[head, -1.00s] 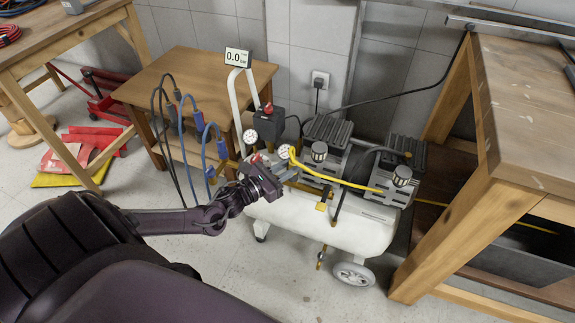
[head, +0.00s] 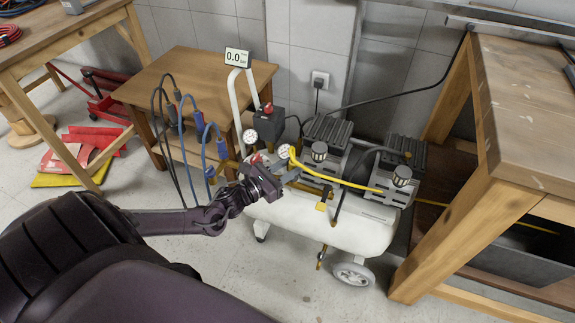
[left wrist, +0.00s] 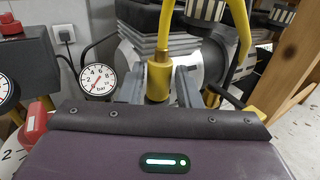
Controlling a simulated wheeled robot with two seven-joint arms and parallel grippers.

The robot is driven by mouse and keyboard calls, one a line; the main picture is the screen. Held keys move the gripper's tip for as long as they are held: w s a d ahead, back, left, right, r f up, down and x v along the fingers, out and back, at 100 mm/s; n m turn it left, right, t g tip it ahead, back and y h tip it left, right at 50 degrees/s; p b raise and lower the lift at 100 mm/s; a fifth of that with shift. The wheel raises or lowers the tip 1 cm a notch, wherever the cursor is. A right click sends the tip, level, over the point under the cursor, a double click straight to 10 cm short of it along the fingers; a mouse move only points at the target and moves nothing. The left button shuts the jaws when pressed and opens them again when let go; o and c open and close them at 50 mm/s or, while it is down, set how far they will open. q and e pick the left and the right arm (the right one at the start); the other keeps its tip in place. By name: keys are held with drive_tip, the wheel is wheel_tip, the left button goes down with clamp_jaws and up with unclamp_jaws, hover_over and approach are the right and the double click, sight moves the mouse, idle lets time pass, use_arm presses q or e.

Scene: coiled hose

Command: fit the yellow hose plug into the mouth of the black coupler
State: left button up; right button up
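The yellow hose plug (left wrist: 158,80) stands upright in the left wrist view, with the yellow hose (left wrist: 165,25) rising from its top. My left gripper (left wrist: 160,84) has one grey finger on each side of the plug. A narrow gap seems to show on both sides, so the fingers look open around it. In the head view my left gripper (head: 289,177) is over the left part of the compressor, and the yellow hose (head: 340,182) runs right from near it. I cannot make out the black coupler's mouth. My right gripper is not in view.
A white compressor tank (head: 335,228) with motors and gauges is around the gripper. A dial gauge (left wrist: 98,80) and a red knob (left wrist: 35,120) are close on its left. Blue and black hoses (head: 190,130) hang by a small wooden table (head: 185,72). A workbench (head: 530,110) stands right.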

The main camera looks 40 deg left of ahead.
use_arm(q)
drive_tip(key=shift+o, duration=1.4)
drive_tip(key=shift+s+a, duration=0.1)
drive_tip(key=p+v, duration=0.1)
drive_tip(key=v, duration=0.6)
drive_tip(key=shift+s, duration=0.3)
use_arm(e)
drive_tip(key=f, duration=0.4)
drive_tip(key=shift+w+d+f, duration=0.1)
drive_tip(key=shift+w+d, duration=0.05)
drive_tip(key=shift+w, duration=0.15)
